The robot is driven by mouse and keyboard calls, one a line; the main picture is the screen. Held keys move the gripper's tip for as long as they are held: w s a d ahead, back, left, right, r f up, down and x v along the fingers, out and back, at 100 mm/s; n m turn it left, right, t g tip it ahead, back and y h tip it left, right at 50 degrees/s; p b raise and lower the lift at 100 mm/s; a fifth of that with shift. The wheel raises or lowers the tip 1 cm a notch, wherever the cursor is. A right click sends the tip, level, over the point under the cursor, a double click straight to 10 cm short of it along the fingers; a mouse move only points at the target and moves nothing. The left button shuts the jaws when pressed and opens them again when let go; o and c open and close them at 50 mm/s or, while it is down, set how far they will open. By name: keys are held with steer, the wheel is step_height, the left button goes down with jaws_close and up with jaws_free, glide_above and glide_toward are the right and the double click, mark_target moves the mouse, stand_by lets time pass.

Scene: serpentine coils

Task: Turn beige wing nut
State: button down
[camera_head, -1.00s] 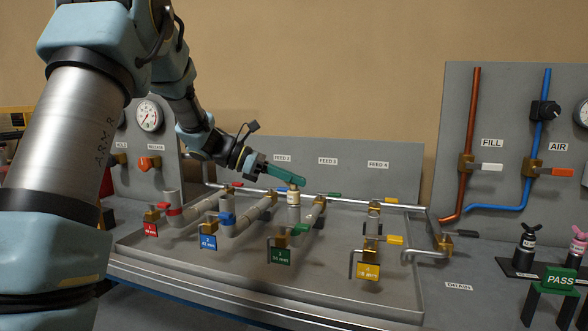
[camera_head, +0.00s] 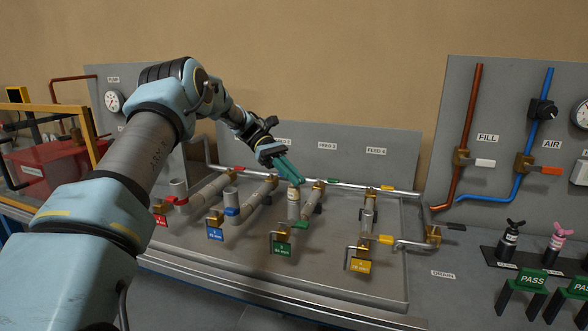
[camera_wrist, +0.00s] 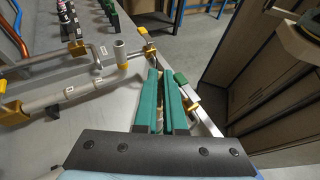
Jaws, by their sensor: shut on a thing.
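A beige upright body with a small label (camera_head: 293,207) stands in the third pipe row, in the middle of the tray. My gripper (camera_head: 299,180) reaches down to its top from the upper left, with its green fingers slanting down to the right. The fingers hide the top, so the wing nut's shape does not show in the head view. In the wrist view my gripper (camera_wrist: 162,72) has its two green fingers close together, with a narrow strip of beige-brown wing nut (camera_wrist: 162,92) between them. My gripper is shut on it.
Pipes with brass valves and coloured tags, such as the green tag (camera_head: 282,248) and yellow tag (camera_head: 358,265), crowd the grey tray (camera_head: 330,283). A back panel (camera_head: 345,140) stands close behind. Black and pink wing-topped bottles (camera_head: 508,240) stand at right.

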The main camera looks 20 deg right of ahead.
steer(key=shift+d+r+m+y, duration=0.1)
steer(key=shift+r+m+y, duration=0.2)
steer(key=shift+m+y, duration=0.4)
steer(key=shift+p, duration=0.3)
steer(key=c, duration=1)
jaws_free()
steer(key=shift+f, duration=0.2)
steer(key=shift+r+y, duration=0.1)
steer(key=shift+y, duration=0.2)
